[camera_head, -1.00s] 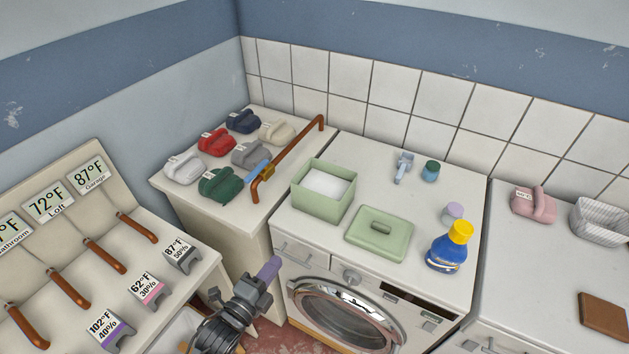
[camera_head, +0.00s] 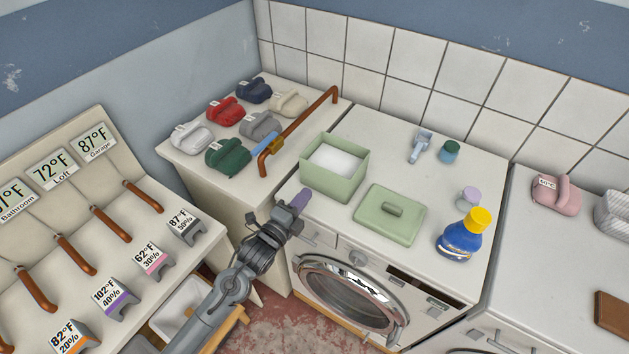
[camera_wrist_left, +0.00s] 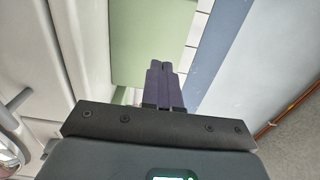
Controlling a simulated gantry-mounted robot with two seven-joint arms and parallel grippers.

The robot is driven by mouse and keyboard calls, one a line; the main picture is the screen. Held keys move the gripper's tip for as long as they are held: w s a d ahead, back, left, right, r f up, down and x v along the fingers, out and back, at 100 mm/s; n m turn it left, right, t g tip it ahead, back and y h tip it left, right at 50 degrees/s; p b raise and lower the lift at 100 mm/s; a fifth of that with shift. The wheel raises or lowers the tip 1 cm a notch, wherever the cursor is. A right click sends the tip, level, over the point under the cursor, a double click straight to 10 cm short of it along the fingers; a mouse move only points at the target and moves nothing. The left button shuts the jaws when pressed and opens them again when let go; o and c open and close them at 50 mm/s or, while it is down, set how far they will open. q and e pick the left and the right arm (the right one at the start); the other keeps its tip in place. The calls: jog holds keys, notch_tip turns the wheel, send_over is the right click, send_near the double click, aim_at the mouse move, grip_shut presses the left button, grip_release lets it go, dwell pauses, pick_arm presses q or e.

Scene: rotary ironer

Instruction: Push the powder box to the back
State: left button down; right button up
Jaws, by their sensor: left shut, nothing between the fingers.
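The powder box is an open, pale green box (camera_head: 333,178) with white powder (camera_head: 336,159) in it. It stands on the left part of the washing machine top, near the front edge. Its green lid (camera_head: 391,213) with a handle lies flat beside it to the right. My left gripper (camera_head: 301,197) is shut and empty, in front of the box at its lower left. In the left wrist view the shut purple fingers (camera_wrist_left: 163,80) point toward the green box wall (camera_wrist_left: 150,30); I cannot tell whether they touch it. My right gripper is not in view.
A grey-blue scoop (camera_head: 420,146) and a teal-capped jar (camera_head: 449,151) stand behind the lid. A blue bottle (camera_head: 463,238) with a yellow cap stands at the right. A copper rail (camera_head: 300,135) is left of the box. The machine top behind the box looks clear.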

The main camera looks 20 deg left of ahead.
aim_at(321, 177)
pick_arm(q)
jog(key=shift+w+d+p, duration=0.2)
jog(key=shift+w, duration=0.75)
jog(key=shift+w+d+p, duration=0.15)
jog(key=shift+w+p, duration=0.05)
jog(key=shift+w, duration=0.7)
jog(key=shift+w+d+p, duration=0.2)
jog(key=shift+w, duration=0.75)
